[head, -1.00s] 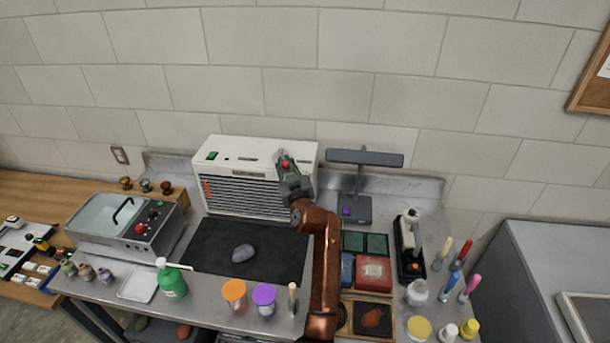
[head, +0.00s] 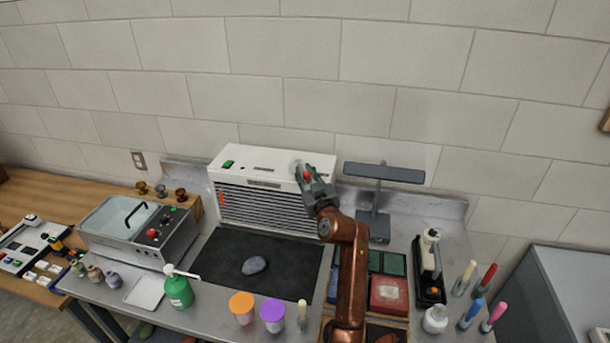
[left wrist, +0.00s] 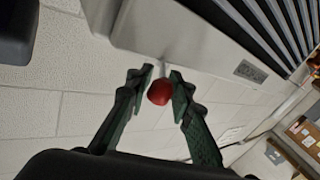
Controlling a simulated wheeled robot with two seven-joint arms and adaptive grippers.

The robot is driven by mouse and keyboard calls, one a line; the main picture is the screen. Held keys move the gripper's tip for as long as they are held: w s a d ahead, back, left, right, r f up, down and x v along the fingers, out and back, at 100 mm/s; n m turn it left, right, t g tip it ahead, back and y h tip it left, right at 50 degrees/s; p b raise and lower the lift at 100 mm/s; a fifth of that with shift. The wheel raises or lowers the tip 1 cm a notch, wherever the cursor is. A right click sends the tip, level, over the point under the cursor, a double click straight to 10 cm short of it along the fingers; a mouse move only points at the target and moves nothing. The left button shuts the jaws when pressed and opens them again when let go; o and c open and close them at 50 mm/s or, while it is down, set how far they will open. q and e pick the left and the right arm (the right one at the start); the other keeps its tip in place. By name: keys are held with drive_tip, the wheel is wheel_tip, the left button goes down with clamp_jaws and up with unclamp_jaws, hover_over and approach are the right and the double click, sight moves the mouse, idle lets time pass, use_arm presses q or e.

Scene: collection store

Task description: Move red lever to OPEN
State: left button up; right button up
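The white louvred box (head: 225,172) stands at the back of the bench against the wall. The red lever's round knob (left wrist: 160,92) shows in the left wrist view, with a short pale stem running to the box. My left gripper (head: 304,172) is at the box's upper right part. In the left wrist view, my left gripper's (left wrist: 161,74) green fingers lie on both sides of the knob, close against it. The fingers hide most of the lever in the head view. No OPEN marking is readable. My right gripper is not in view.
A dark lamp (head: 383,172) stands close to the right of my left gripper. A dark mat (head: 290,255) with a grey stone (head: 254,265) lies before the box. A green bottle (head: 178,291) and coloured-lid jars stand at the front.

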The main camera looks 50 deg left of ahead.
use_arm(q)
drive_tip(key=o, duration=0.3)
drive_tip(key=shift+f, duration=0.15)
drive_tip(key=shift+o, duration=0.2)
drive_tip(key=shift+f, duration=0.1)
drive_tip(key=shift+s+d, duration=0.1)
drive_tip(key=v, duration=0.7)
drive_tip(key=shift+d, duration=0.1)
